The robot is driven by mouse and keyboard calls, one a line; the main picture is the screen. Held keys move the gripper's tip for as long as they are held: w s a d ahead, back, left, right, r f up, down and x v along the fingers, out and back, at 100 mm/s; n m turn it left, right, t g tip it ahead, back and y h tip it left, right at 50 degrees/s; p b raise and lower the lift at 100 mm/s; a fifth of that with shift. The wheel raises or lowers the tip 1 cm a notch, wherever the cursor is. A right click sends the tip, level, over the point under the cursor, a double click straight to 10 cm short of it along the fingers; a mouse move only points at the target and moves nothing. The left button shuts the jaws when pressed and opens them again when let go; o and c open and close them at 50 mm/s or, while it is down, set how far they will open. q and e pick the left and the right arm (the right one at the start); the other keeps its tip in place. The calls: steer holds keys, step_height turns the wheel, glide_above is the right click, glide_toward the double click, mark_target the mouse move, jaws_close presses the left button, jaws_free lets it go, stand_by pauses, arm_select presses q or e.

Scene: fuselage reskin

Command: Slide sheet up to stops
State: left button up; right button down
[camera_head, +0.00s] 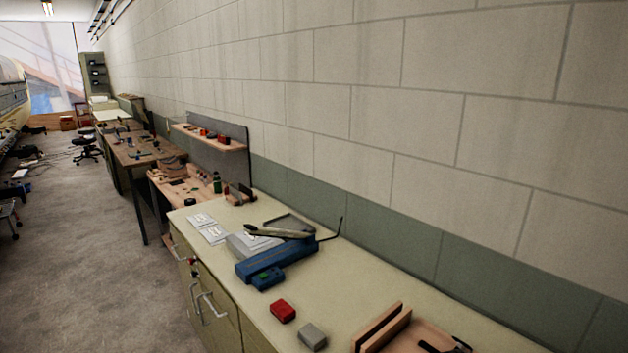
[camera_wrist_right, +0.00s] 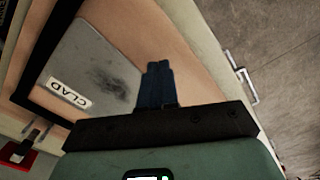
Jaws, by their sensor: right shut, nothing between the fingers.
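In the right wrist view a grey metal sheet (camera_wrist_right: 98,62) with a dark smudge and a white "CLAD" label (camera_wrist_right: 69,93) lies on a tan board (camera_wrist_right: 165,30). A black raised edge (camera_wrist_right: 42,52) runs along the board's left side, close to the sheet's labelled end. My right gripper (camera_wrist_right: 158,66) is shut and empty, its dark blue fingers together beside the sheet's right edge. I cannot tell whether the fingertips touch the sheet. My left gripper is not in view, and neither gripper shows in the head view.
The head view shows a long pale bench (camera_head: 235,320) along the wall with a blue tool (camera_head: 275,258), a red block (camera_head: 282,310), a grey block (camera_head: 313,337) and a wooden holder (camera_head: 383,328). A drawer handle (camera_wrist_right: 243,80) shows in the wrist view.

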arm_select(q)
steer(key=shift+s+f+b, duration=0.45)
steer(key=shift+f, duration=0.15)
arm_select(e)
steer(key=shift+f, duration=0.9)
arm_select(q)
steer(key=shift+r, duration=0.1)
arm_select(e)
steer(key=shift+d, duration=0.1)
steer(key=shift+w+d+r+p, duration=0.1)
steer(key=shift+w+d+p, duration=0.6)
steer(key=shift+w+d, duration=0.4)
steer(key=shift+w+d+p, duration=0.75)
steer(key=shift+w+d, duration=0.25)
steer(key=shift+d, duration=0.3)
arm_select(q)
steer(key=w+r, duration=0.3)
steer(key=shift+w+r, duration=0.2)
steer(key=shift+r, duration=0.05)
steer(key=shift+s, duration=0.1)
arm_select(e)
steer(key=shift+s+a, duration=0.15)
